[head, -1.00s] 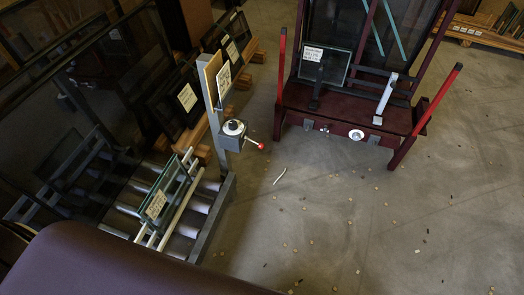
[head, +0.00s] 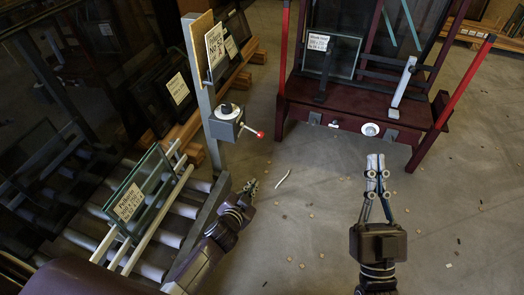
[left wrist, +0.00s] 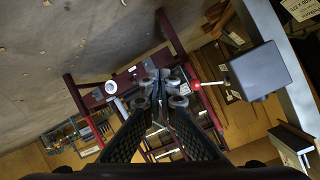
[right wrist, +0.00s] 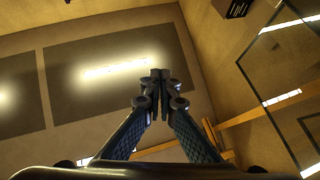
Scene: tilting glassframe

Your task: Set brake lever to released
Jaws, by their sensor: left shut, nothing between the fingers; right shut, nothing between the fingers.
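A lever with a red knob (head: 259,134) sticks out to the right from a grey box (head: 225,123) on an upright post. The knob also shows in the left wrist view (left wrist: 196,86), close beside the fingers, with the box (left wrist: 258,72) to its right. No label names this as the brake lever. My left gripper (head: 251,186) is shut and empty, below the knob in the head view and apart from it. My right gripper (head: 375,160) is shut and empty over the floor, in front of the dark red frame. Its fingertips (right wrist: 160,78) are together in the right wrist view.
The dark red tilting frame (head: 345,117) holds glass, with red-tipped posts at both sides and a pale upright bar (head: 403,82). A roller conveyor (head: 160,232) with a labelled glass pane (head: 142,190) stands at left. Floor between has small scraps.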

